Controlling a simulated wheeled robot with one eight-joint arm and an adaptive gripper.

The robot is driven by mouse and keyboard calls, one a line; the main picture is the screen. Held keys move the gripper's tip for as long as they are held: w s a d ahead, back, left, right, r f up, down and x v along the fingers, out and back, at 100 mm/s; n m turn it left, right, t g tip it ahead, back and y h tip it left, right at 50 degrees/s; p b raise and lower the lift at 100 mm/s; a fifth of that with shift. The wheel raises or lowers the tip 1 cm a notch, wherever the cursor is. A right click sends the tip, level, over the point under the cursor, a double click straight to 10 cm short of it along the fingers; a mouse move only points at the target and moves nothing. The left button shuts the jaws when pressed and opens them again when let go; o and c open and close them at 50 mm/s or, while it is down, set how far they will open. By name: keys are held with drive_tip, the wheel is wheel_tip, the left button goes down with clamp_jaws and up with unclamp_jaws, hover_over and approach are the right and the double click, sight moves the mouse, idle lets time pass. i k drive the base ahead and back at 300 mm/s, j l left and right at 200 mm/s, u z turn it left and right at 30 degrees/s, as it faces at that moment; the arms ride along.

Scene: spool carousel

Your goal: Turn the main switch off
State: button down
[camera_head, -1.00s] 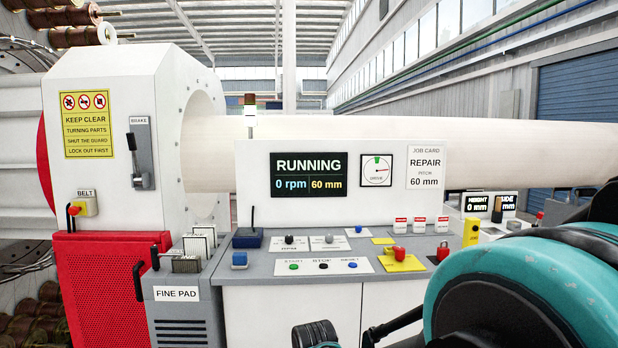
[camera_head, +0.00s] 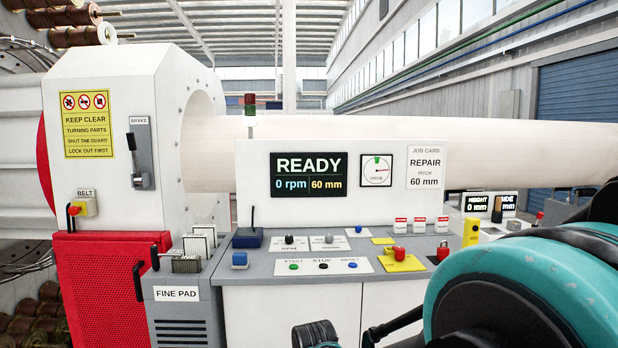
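No label that I can read says main switch. A red knob on a yellow plate (camera_head: 400,256) stands on the right part of the grey control desk (camera_head: 250,268) and may be it; its lettering is too small to read. A smaller red part (camera_head: 443,251) sits just right of it. My gripper (camera_head: 318,334) shows only in part at the bottom edge, as black ribbed and hooked pieces in front of and below the desk. It is apart from the red knob. Its fingers are mostly cut off, so its opening cannot be told.
The display (camera_head: 308,175) reads READY, 0 rpm, 60 mm. A white tube (camera_head: 420,150) runs behind the panel. A brake lever (camera_head: 142,160) and a belt switch (camera_head: 80,208) are at left. My teal arm covers the lower right. Start, stop and reset buttons (camera_head: 323,265) line the desk front.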

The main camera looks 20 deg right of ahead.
sight(400, 254)
drive_tip(key=k+l+z, duration=0.1)
drive_tip(key=z, duration=0.95)
drive_tip(key=i+l, duration=0.05)
